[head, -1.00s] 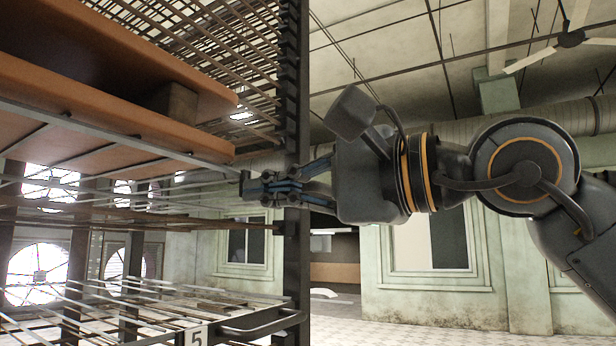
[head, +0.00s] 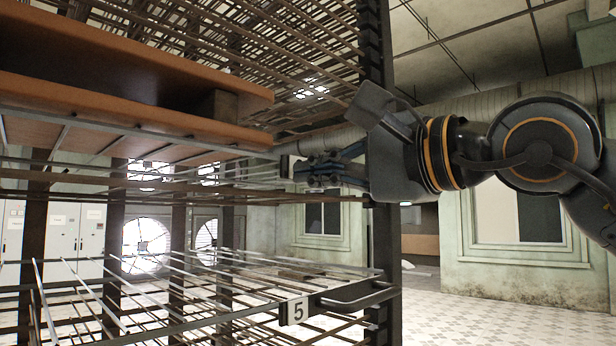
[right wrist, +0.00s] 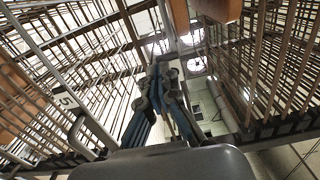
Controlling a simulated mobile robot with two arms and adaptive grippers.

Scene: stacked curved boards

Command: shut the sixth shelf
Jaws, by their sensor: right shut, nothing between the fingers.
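The shelf above the one marked 5 carries curved orange-brown boards (head: 130,120) at the upper left of the head view. I take it for the sixth shelf; its number does not show. Its thin metal frame (head: 215,147) runs under the boards to a small pale end plate (head: 286,167). My right gripper (head: 302,169) is shut and empty, with its fingertips at that end plate, seemingly touching it. Its blue fingers also show closed together in the right wrist view (right wrist: 163,78). My left gripper is not in view.
The shelf with the number 5 plate (head: 297,310) and its dark handle (head: 358,296) stick out below. A dark rack post (head: 380,250) stands close behind my right gripper. More wire shelves (head: 240,40) fill the rack above. Tiled floor (head: 480,315) is clear at right.

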